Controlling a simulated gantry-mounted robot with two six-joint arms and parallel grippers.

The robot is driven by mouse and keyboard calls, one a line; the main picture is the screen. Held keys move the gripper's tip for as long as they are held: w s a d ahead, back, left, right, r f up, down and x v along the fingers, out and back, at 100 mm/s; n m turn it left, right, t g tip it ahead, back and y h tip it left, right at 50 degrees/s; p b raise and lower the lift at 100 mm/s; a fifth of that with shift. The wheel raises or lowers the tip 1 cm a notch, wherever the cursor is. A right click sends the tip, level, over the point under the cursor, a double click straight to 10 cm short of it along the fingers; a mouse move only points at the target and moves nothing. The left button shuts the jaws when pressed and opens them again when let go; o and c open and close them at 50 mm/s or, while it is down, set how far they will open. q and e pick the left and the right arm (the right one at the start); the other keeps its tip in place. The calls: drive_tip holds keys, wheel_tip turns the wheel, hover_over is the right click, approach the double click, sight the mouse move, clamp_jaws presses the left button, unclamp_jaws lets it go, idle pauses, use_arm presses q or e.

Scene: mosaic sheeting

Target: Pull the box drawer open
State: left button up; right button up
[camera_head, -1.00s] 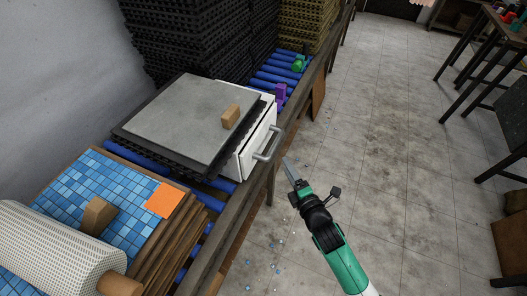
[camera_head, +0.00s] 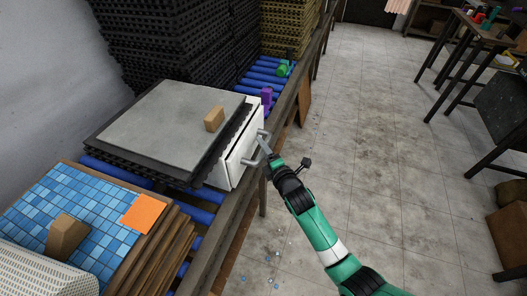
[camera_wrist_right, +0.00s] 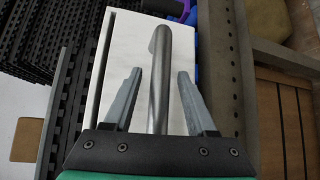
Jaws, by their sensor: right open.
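The white box drawer (camera_head: 241,146) sits under a black tray with a grey slab (camera_head: 165,120) on the roller bench. Its front faces right and carries a metal bar handle (camera_head: 258,152). My right gripper (camera_head: 264,146) is at the handle. In the right wrist view the handle (camera_wrist_right: 160,75) runs between the two open fingers of the gripper (camera_wrist_right: 155,82), with a gap on each side. The white drawer (camera_wrist_right: 124,60) lies behind it there. My left gripper is not in view.
A wooden block (camera_head: 214,118) rests on the slab. Blue mosaic sheets (camera_head: 70,205) with an orange square (camera_head: 144,212) lie at the lower left. A purple item (camera_head: 267,97) and a green item (camera_head: 284,70) stand on the rollers behind.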

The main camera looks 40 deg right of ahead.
clamp_jaws()
idle(1.4)
